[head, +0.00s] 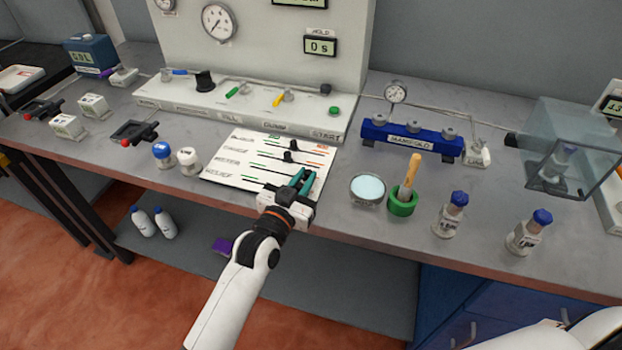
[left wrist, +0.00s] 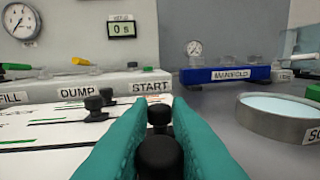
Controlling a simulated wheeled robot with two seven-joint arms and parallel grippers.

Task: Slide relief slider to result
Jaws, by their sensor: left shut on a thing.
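The white slider board (head: 225,175) lies on the bench with rows of slots; its bottom row label reads RELIEF. My left gripper (head: 299,184) is over the board's near right part. In the left wrist view its teal fingers (left wrist: 158,150) are shut around a black knob (left wrist: 158,158), apparently the relief slider's; the fingers hide this knob in the head view. Another black knob (left wrist: 160,114) stands just beyond it. Two more slider knobs, one of them (head: 288,157), show on upper rows. Green and orange marks lie at the board's right side. My right gripper is not visible.
A round dish (head: 368,190) and a green holder with a wooden-handled tool (head: 402,203) stand right of the board. The panel with DUMP and START labels (head: 240,115) and a blue manifold (head: 410,138) are behind.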

